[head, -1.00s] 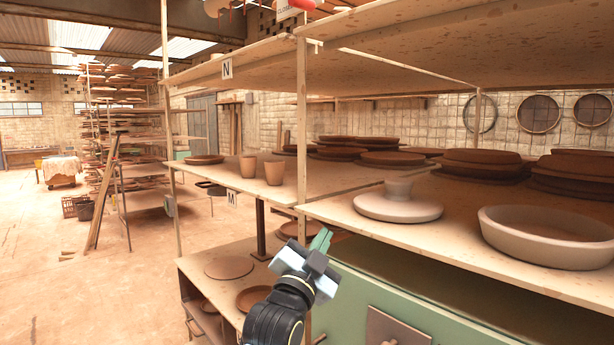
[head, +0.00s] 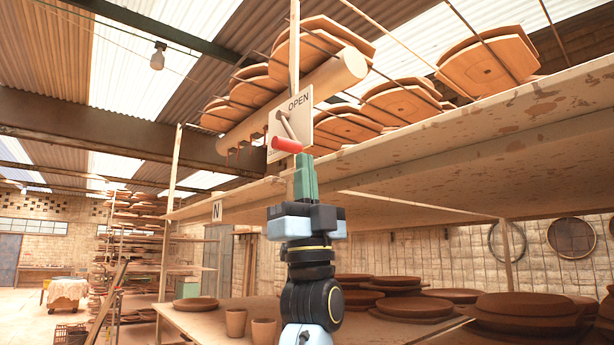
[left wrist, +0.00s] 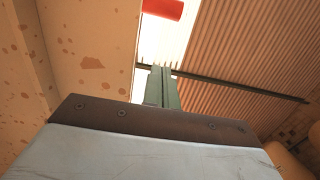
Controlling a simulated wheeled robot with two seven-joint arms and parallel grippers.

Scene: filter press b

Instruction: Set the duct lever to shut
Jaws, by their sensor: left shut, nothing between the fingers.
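My left gripper (head: 306,176) is shut and empty, with green fingers pointing up. In the head view the fingertips show just right of and below the red grip. In the left wrist view the red grip (left wrist: 163,8) is at the top, apart from the green fingers (left wrist: 162,85). My right gripper is not in view.
The top shelf board (head: 420,158) extends to the right of the gripper. Clay pots (head: 236,322) stand on the lower shelf.

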